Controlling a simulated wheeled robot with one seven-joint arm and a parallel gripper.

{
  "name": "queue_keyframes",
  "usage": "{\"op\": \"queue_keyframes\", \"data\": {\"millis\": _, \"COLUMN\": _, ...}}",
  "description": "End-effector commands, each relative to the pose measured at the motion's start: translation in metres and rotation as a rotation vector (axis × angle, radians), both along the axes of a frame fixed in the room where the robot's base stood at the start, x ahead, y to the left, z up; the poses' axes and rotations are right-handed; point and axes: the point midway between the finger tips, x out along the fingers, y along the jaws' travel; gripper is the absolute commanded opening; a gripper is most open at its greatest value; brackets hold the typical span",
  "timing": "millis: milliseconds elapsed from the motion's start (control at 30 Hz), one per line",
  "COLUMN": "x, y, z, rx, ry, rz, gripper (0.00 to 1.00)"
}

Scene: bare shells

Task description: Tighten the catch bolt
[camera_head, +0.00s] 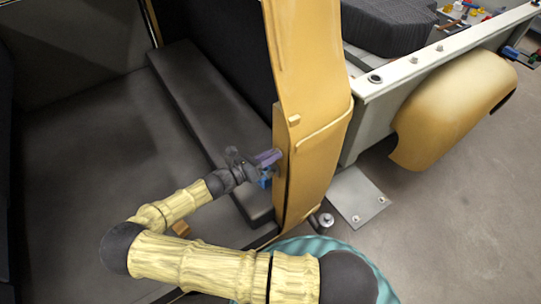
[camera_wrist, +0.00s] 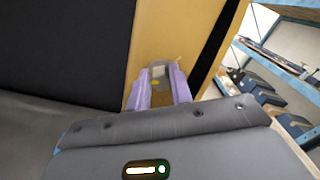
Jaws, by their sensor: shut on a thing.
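My gripper (camera_head: 276,160) reaches the inner side of the yellow door pillar (camera_head: 312,85) at about mid-height. In the wrist view the two purple fingers of my gripper (camera_wrist: 160,76) point at the yellow pillar face (camera_wrist: 165,32) and are shut on the catch bolt (camera_wrist: 158,71). Only a small pale part of the bolt shows between the fingertips, against a greyish patch on the pillar. How far the bolt sits in the pillar cannot be told. In the head view the bolt is hidden by the gripper and the pillar edge.
A long dark sill or bench (camera_head: 205,95) runs behind my gripper inside the shell. To the right are a pale frame rail (camera_head: 440,52), a loose yellow curved panel (camera_head: 450,110) and a grey floor plate (camera_head: 357,196). Blue shelving (camera_wrist: 285,65) shows in the wrist view.

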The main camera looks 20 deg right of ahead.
Motion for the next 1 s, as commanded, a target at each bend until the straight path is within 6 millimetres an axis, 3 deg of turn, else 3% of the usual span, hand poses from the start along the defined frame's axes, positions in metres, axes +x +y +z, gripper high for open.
{"op": "queue_keyframes", "data": {"millis": 367, "x": 0.0005, "y": 0.0024, "z": -0.0003, "rx": 0.048, "ry": -0.144, "rz": 0.006, "gripper": 0.00}}
{"op": "queue_keyframes", "data": {"millis": 1000, "x": -0.0018, "y": 0.0023, "z": -0.0001, "rx": 0.224, "ry": -0.692, "rz": 0.010, "gripper": 0.00}}
